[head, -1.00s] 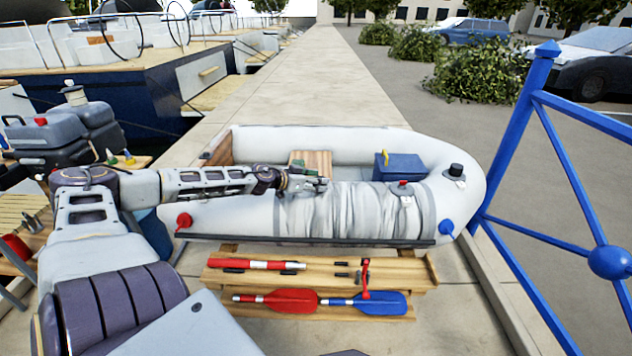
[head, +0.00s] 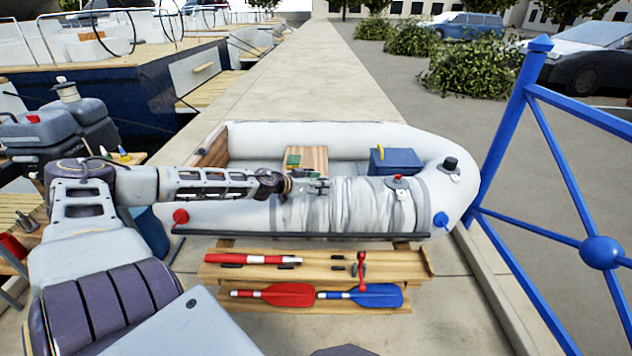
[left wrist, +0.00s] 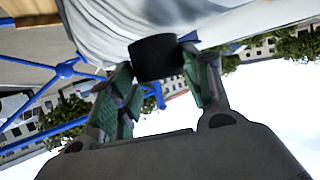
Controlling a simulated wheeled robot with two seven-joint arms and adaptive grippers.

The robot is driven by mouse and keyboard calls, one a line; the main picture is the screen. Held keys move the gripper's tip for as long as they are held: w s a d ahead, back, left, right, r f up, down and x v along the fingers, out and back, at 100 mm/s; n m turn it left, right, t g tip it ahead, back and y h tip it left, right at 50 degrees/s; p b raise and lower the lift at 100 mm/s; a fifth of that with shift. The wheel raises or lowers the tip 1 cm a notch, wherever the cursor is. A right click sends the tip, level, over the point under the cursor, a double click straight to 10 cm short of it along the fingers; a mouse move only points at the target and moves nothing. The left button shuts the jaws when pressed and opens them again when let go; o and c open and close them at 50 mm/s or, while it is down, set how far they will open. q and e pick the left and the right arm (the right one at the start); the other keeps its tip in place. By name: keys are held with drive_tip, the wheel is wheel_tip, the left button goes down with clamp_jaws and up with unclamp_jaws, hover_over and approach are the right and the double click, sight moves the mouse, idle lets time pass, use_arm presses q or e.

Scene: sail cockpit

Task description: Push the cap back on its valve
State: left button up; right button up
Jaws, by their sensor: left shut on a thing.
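A grey inflatable dinghy (head: 400,134) lies across the middle of the head view. A red-topped valve (head: 397,181) and a black-topped fitting (head: 450,163) sit on its right part. My left gripper (head: 322,186) is over the near tube, left of the red-topped valve and apart from it. In the left wrist view its green-padded fingers are shut on a short black cylindrical cap (left wrist: 156,57), close to the pale tube (left wrist: 160,15). The cap cannot be made out in the head view. My right gripper is not in view.
A blue box (head: 398,162) and a wooden seat (head: 307,158) are inside the dinghy. A wooden bench (head: 416,268) with red and blue paddles stands in front. Blue railing (head: 510,125) stands right.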

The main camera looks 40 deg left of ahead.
use_arm(q)
drive_tip(key=s+d+f+n+y, duration=0.1)
drive_tip(key=d+f, duration=0.3)
drive_tip(key=d, duration=1.1)
drive_tip(key=s+d+f+n+y, duration=0.1)
drive_tip(key=d+f, duration=0.3)
drive_tip(key=d, duration=1.1)
drive_tip(key=shift+s, duration=0.4)
drive_tip(key=shift+d+r, duration=0.1)
drive_tip(key=shift+d, duration=0.05)
drive_tip(key=shift+a+y, duration=0.3)
drive_tip(key=shift+a, duration=0.1)
drive_tip(key=shift+d, duration=0.1)
